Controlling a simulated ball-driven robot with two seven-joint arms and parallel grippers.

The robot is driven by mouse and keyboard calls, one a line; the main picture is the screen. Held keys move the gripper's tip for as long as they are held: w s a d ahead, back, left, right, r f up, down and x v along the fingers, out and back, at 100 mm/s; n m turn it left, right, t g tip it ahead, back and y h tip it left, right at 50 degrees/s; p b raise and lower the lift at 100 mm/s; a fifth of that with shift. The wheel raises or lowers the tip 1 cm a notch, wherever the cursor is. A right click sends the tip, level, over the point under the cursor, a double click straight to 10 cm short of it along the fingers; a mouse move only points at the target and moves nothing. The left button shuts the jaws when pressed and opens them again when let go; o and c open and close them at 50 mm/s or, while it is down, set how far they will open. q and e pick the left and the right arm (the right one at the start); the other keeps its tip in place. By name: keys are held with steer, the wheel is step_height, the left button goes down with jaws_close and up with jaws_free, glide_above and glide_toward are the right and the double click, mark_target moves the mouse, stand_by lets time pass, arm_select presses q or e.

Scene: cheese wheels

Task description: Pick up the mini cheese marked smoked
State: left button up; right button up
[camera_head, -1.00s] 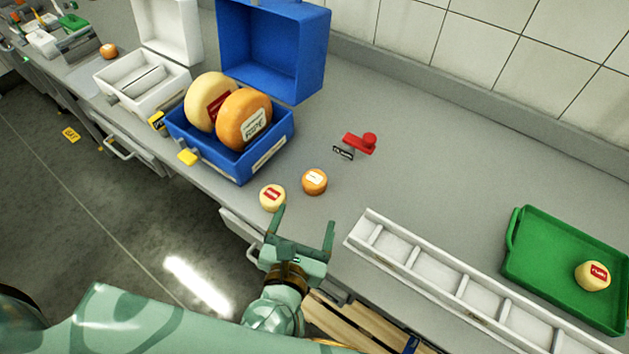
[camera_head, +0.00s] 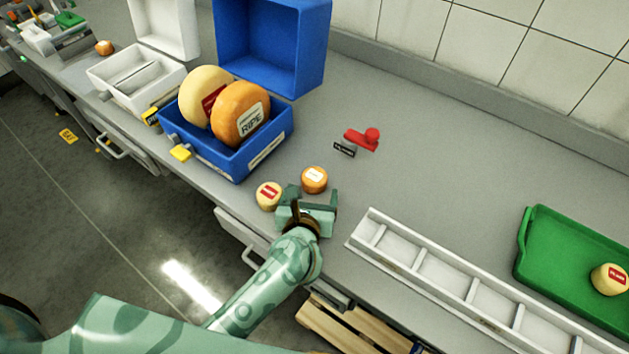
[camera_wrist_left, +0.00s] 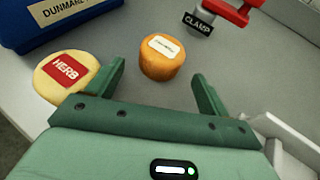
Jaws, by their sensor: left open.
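An orange mini cheese (camera_head: 314,181) with a white label stands on the grey counter; its print is too small to read. It also shows in the left wrist view (camera_wrist_left: 160,63), ahead of and between the fingers. A pale yellow mini cheese (camera_head: 268,197) with a red label stands left of it. The left wrist view shows that label reads HERB (camera_wrist_left: 64,70). Another pale mini cheese (camera_head: 609,279) with a red label sits on the green tray (camera_head: 534,250). My left gripper (camera_head: 312,194) is open and empty, just in front of the orange cheese. My right gripper is out of view.
A blue crate (camera_head: 226,165) with two big wheels stands left behind the cheeses. A red clamp (camera_head: 362,138) with a CLAMP tag (camera_wrist_left: 199,24) lies behind right. A white divided rack (camera_head: 420,268) lies to the right.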

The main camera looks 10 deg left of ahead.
mark_target(312, 190)
arm_select(q)
steer(key=b+x, duration=0.1)
steer(key=x, duration=0.2)
steer(key=shift+w, duration=0.1)
steer(key=shift+r, duration=0.1)
steer(key=c, duration=1.1)
